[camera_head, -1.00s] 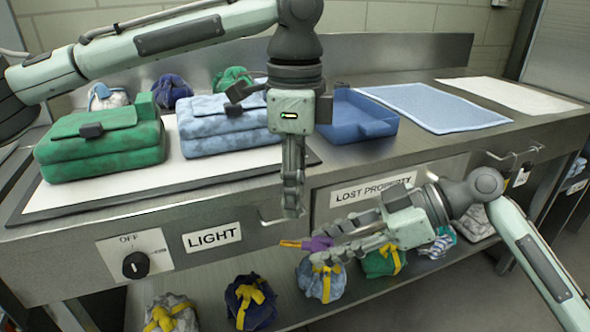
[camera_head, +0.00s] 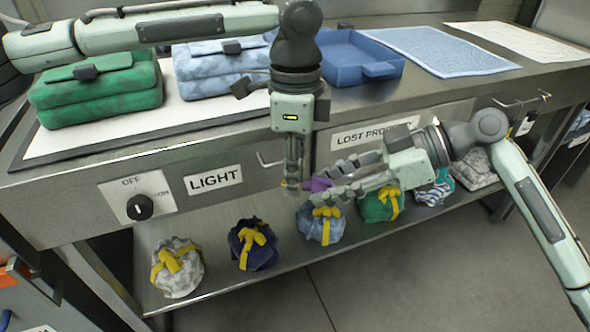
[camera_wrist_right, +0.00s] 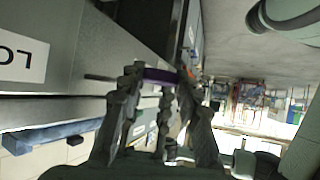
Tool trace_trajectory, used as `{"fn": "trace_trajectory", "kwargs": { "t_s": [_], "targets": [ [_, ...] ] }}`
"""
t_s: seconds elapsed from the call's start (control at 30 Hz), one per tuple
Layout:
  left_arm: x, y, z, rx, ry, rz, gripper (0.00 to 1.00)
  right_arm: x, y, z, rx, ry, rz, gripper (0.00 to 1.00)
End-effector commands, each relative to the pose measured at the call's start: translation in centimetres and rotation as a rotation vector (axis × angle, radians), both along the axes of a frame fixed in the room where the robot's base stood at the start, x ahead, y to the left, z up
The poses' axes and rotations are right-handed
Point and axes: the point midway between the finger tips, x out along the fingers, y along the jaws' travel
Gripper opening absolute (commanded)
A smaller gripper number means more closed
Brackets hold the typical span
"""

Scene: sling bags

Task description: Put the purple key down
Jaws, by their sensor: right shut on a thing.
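The purple key (camera_head: 318,184) is in my right gripper (camera_head: 322,188), whose fingers are shut on it in front of the bench. It also shows as a purple strip between the right fingertips (camera_wrist_right: 160,75) in the right wrist view. My left gripper (camera_head: 293,188) points straight down with its fingertips at the key's left end. A small orange-yellow bit of the key shows just left of those fingers. The left fingers are seen edge-on, so I cannot tell whether they are apart, closed or touching the key.
Green (camera_head: 95,88) and pale blue (camera_head: 215,68) bags lie on a white board on the bench. A blue tray (camera_head: 345,62), blue mat (camera_head: 440,52) and white mat (camera_head: 535,42) are further right. A dial (camera_head: 140,207) is on the front.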

Motion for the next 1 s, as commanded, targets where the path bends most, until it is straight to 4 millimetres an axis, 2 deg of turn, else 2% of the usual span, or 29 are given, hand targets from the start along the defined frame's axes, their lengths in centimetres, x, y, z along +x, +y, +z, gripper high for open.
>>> {"fn": "trace_trajectory", "kwargs": {
  "t_s": [0.03, 0.13, 0.27, 0.3, 0.5, 0.83, 1.0],
  "targets": [
    [0.0, 0.0, 0.0, 0.000, 0.000, 0.000, 0.13, 0.0, 0.0, 0.0, 0.000, 0.000, 0.000, 0.00],
    [0.0, 0.0, 0.0, 0.000, -0.001, 0.000, 0.01, 0.0, 0.0, 0.0, 0.000, 0.001, 0.001, 0.00],
    [0.1, 0.0, 0.0, 0.000, -0.002, 0.001, 0.00, -0.1, 0.0, 0.0, 0.000, 0.001, 0.003, 0.00],
    [0.1, 0.0, 0.1, 0.000, -0.003, 0.001, 0.00, -0.1, 0.0, 0.0, 0.000, 0.001, 0.004, 0.34],
    [0.1, 0.0, 0.1, -0.001, -0.002, 0.001, 0.00, -0.1, 0.0, 0.0, 0.000, 0.001, 0.003, 0.57],
    [0.0, 0.0, 0.0, 0.000, -0.001, 0.000, 0.00, 0.0, -0.3, 0.1, -0.001, 0.000, 0.000, 0.57],
    [0.0, 0.0, 0.0, 0.000, 0.000, 0.000, 0.00, 0.0, -2.2, 1.3, -0.003, -0.001, -0.002, 0.57]
  ]
}}
